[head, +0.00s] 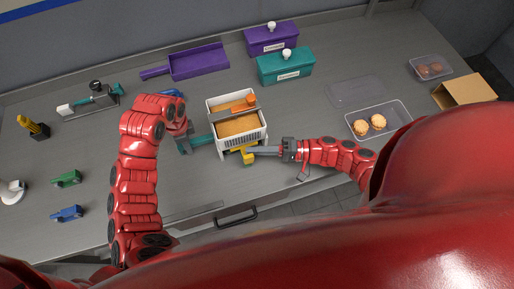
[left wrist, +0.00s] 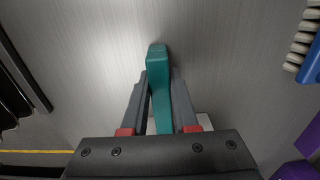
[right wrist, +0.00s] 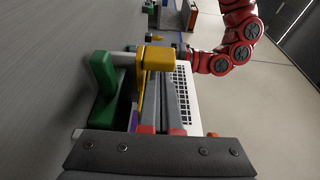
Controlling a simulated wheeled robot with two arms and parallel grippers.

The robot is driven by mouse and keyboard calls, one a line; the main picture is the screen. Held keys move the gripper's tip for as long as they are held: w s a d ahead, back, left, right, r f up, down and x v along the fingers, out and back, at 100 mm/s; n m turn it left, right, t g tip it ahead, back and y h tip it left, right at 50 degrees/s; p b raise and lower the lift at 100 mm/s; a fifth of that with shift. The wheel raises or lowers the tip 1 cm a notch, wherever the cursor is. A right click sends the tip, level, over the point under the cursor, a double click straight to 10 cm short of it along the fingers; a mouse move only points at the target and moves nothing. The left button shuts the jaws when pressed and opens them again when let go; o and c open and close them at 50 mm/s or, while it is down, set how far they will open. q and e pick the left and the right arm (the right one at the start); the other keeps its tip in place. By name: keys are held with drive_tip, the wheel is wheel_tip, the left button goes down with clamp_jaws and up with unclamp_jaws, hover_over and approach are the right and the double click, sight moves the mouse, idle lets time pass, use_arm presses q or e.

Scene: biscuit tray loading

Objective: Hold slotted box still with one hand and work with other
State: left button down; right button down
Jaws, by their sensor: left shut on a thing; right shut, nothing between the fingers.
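The white slotted box (head: 229,143) stands near the middle of the bench, with orange-brown contents and a grey bar with an orange block (head: 244,104) across its top. My left gripper (head: 190,143) is at its left side, shut on a teal handle (left wrist: 157,70) that appears to reach the box. My right gripper (head: 252,150) is shut and empty at the box's front right corner, close to a yellow part (head: 248,157). The right wrist view shows the yellow part (right wrist: 160,60) beside the fingers, and the box's slotted wall (right wrist: 182,85) behind them.
A purple tray (head: 200,63), a purple lidded box (head: 270,40) and a teal lidded box (head: 285,68) stand behind. A clear tray (head: 392,132) with two biscuits is at right, near a cardboard box (head: 464,93). Green (head: 67,179) and blue (head: 67,214) pieces lie at left.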

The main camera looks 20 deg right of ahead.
drive_tip(key=s, duration=0.8)
drive_tip(key=shift+w, duration=0.1)
drive_tip(key=v, duration=0.9)
drive_tip(key=shift+w+f, duration=0.1)
drive_tip(key=shift+s+d, duration=0.25)
drive_tip(key=shift+d, duration=0.3)
use_arm(q)
drive_tip(key=c, duration=0.6)
unclamp_jaws()
